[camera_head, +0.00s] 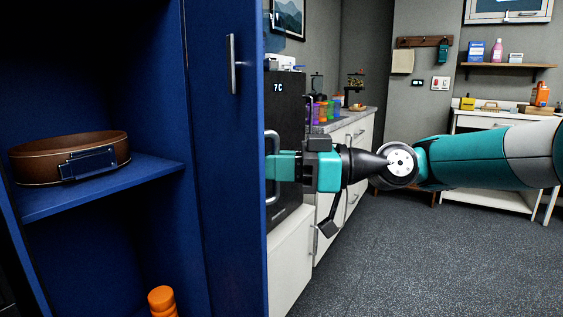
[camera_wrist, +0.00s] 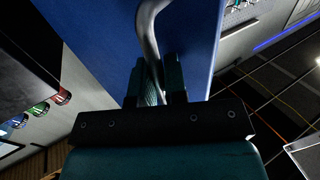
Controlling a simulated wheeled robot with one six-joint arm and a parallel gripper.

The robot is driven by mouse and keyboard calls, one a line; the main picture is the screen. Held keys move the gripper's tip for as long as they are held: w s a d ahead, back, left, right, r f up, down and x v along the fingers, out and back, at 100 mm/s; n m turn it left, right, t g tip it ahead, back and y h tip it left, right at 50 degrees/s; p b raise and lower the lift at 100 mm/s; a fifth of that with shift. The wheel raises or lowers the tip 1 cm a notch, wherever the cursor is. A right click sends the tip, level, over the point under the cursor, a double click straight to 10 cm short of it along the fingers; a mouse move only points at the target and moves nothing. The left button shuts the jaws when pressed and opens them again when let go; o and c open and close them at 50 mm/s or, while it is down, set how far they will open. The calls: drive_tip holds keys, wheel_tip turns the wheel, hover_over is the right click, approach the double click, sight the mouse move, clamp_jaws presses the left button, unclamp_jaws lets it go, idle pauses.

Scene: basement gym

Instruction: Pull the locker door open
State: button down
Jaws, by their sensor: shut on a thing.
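The locker door (camera_head: 222,180) is a tall blue panel, standing open beside the locker's blue interior (camera_head: 150,215). A short silver bar is fixed to the face I see. The silver door handle (camera_head: 273,185) is on its other side and shows past the door's right edge. My gripper (camera_head: 285,166), teal with a dark wrist, reaches in from the right and is shut on this handle. In the wrist view, the curved handle (camera_wrist: 147,30) runs down between the fingers (camera_wrist: 158,85), against the blue door (camera_wrist: 100,45). The fingertips are partly hidden behind the door edge in the head view.
A brown belt (camera_head: 70,142) lies coiled on the locker shelf (camera_head: 110,188), with an orange bottle (camera_head: 162,300) below. A dark appliance marked 7C (camera_head: 285,95) and a white counter (camera_head: 345,135) stand behind the door. The grey floor (camera_head: 400,250) at right is clear.

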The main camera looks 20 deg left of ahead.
drive_tip(key=shift+w+r, duration=0.15)
drive_tip(key=c, duration=1.2)
unclamp_jaws()
drive_tip(key=shift+a, duration=0.1)
